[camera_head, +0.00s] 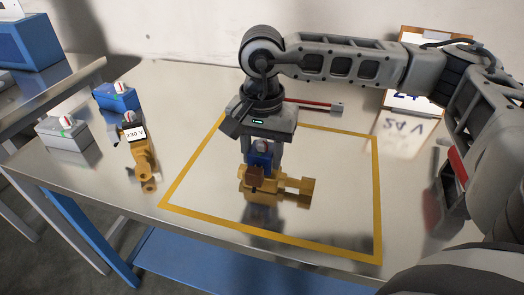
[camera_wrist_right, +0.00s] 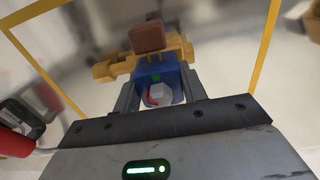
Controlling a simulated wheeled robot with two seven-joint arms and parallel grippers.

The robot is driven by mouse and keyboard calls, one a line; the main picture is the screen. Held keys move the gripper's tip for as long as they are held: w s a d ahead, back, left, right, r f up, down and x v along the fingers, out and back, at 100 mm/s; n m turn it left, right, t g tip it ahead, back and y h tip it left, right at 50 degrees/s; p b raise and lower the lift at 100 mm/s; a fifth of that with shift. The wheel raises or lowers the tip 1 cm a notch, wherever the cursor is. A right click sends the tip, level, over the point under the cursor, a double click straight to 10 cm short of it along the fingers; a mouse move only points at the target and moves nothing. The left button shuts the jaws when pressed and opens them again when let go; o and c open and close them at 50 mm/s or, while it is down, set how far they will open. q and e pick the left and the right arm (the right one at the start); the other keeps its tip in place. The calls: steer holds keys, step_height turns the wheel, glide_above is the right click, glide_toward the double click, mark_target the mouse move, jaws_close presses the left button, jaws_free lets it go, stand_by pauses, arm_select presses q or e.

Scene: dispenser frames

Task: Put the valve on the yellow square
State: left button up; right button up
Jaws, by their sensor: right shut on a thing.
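The valve (camera_head: 262,190) has a brass body, a blue coil with a white and red cap, and a brown block on its side. My right gripper (camera_head: 262,155) is shut on its blue coil from above. The valve is upright, inside the outline of the yellow square (camera_head: 377,190) on the shiny table; I cannot tell whether it touches the surface. In the right wrist view the blue coil (camera_wrist_right: 158,78) sits between the fingers (camera_wrist_right: 160,95), with the brass body beyond. My left gripper is not in view.
A blue coil (camera_head: 117,98) and a grey coil (camera_head: 62,133) stand further left. A red-handled tool (camera_head: 320,106) shows behind my gripper. A clipboard (camera_head: 415,105) stands back right.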

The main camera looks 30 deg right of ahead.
steer(key=o, duration=0.9)
steer(key=shift+f, duration=0.2)
steer(key=o, duration=0.5)
steer(key=shift+r, duration=0.1)
steer(key=shift+c, duration=0.2)
steer(key=shift+r, duration=0.5)
step_height(320, 180, up, 11)
steer(key=shift+f, duration=0.2)
steer(key=shift+r, duration=0.4)
